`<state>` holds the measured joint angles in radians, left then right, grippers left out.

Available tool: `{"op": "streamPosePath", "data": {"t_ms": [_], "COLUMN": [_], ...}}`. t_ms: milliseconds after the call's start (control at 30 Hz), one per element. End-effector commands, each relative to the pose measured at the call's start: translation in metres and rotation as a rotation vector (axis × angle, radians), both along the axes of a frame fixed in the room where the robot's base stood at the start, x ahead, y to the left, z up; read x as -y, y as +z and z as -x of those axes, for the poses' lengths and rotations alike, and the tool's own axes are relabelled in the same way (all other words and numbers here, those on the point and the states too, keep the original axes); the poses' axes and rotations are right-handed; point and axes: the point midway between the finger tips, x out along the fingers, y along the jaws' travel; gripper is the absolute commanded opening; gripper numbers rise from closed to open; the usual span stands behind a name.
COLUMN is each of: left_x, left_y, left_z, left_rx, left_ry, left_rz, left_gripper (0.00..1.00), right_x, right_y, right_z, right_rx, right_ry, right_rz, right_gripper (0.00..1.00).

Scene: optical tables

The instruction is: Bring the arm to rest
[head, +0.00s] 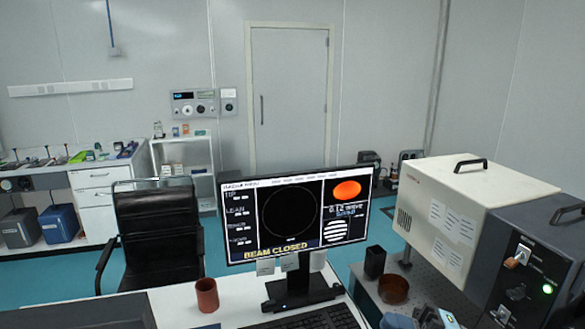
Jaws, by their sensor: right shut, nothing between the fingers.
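My right gripper (432,317) shows only in part at the bottom edge of the head view, right of centre. It is shut with nothing held, low in front of the bench with the large instrument. The rest of my right arm is cut off by the frame edge. My left gripper is not in view.
A monitor (297,262) reading "BEAM CLOSED" stands on the white desk (176,306), with a keyboard (310,320) and a brown cup (207,295). A cream-and-grey instrument (440,215), a black holder (375,262) and a brown dish (393,289) are at right. A black chair (155,240) stands behind.

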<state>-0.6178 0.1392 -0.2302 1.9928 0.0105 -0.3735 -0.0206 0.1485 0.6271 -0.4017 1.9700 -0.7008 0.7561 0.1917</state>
Motion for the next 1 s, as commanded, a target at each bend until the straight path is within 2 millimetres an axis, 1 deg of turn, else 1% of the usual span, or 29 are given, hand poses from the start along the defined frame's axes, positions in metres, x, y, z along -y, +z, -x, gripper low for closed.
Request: {"op": "streamPosePath", "data": {"t_ms": [33, 67, 167, 200, 267, 300, 367, 400, 467, 500, 533, 600, 700, 733, 833, 1000], "left_x": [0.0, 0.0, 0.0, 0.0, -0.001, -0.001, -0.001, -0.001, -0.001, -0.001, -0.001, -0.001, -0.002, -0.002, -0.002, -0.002], "left_y": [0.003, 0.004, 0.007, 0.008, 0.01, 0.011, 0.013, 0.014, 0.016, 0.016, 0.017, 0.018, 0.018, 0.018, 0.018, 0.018], "left_z": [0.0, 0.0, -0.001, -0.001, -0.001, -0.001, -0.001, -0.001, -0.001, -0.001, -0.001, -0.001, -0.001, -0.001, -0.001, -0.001], "left_rx": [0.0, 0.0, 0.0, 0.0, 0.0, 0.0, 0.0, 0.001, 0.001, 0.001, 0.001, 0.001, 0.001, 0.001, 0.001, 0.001], "left_ry": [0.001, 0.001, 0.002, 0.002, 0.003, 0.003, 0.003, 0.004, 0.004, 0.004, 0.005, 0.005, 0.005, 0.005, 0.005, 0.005], "left_rz": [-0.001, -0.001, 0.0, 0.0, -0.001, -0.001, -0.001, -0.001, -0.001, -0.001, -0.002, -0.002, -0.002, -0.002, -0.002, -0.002], "left_gripper": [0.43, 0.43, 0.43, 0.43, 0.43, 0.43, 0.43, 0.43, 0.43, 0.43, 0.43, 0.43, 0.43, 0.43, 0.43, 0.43], "right_x": [-0.002, -0.001, 0.006, 0.01, 0.016, 0.019, 0.024, 0.026, 0.027, 0.027, 0.026, 0.025, 0.023, 0.022, 0.021, 0.022], "right_y": [-0.015, -0.024, -0.066, -0.087, -0.121, -0.146, -0.184, -0.209, -0.239, -0.256, -0.267, -0.287, -0.304, -0.307, -0.312, -0.312], "right_z": [0.001, 0.0, 0.001, 0.004, 0.014, 0.024, 0.044, 0.06, 0.084, 0.1, 0.111, 0.135, 0.156, 0.16, 0.166, 0.166], "right_rx": [-0.11, -0.176, -0.417, -0.522, -0.687, -0.801, -0.977, -1.089, -1.238, -1.325, -1.383, -1.493, -1.593, -1.611, -1.641, -1.64], "right_ry": [-0.083, -0.14, -0.329, -0.407, -0.519, -0.595, -0.7, -0.763, -0.838, -0.88, -0.905, -0.95, -0.987, -0.995, -1.004, -1.004], "right_rz": [-0.094, -0.145, -0.289, -0.335, -0.391, -0.421, -0.456, -0.468, -0.478, -0.481, -0.482, -0.479, -0.474, -0.471, -0.469, -0.468], "right_gripper": [0.0, 0.0, 0.0, 0.0, 0.0, 0.0, 0.0, 0.0, 0.0, 0.0, 0.0, 0.0, 0.0, 0.0, 0.0, 0.0]}}
